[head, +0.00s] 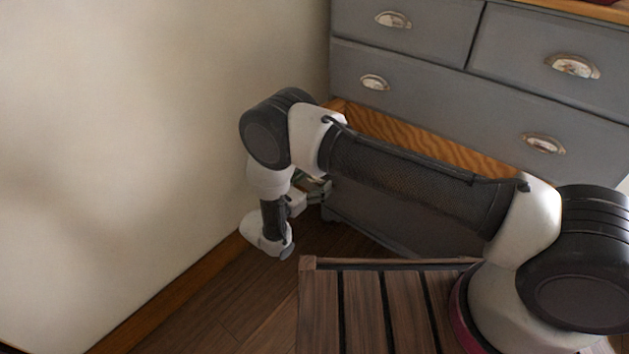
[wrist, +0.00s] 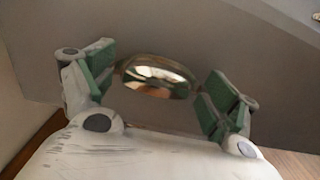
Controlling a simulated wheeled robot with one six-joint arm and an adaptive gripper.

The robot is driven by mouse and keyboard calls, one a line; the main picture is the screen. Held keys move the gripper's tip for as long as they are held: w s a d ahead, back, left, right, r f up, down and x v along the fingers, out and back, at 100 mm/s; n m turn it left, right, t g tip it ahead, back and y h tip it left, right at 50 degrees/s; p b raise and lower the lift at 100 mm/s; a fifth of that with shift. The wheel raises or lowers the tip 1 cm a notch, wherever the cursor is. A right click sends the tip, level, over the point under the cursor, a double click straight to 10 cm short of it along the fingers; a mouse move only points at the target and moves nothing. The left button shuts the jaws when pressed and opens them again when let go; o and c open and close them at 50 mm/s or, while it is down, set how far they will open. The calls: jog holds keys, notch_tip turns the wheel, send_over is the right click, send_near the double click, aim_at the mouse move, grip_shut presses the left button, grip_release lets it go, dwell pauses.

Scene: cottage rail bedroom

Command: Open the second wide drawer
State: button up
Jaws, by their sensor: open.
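The grey second wide drawer (head: 400,215) stands partly pulled out below the closed first wide drawer (head: 440,108). Its bare wood inside (head: 430,138) shows behind my arm. In the wrist view its grey front (wrist: 190,35) fills most of the picture, with a shiny metal cup handle (wrist: 157,76) on it. My gripper (wrist: 163,82) is open, with one green-padded finger on each side of the handle. Whether the fingers touch the handle I cannot tell. In the head view my gripper (head: 316,190) is at the drawer's left end, partly hidden by my wrist.
Two closed small drawers (head: 405,25) top the dresser. A plain wall (head: 150,130) with a wooden skirting board (head: 170,290) stands close to the left of my arm. A slatted wooden surface (head: 360,310) lies in front of the drawer. Some wood floor (head: 240,305) is clear.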

jog(key=v, duration=1.1)
jog(key=shift+s+a, duration=0.2)
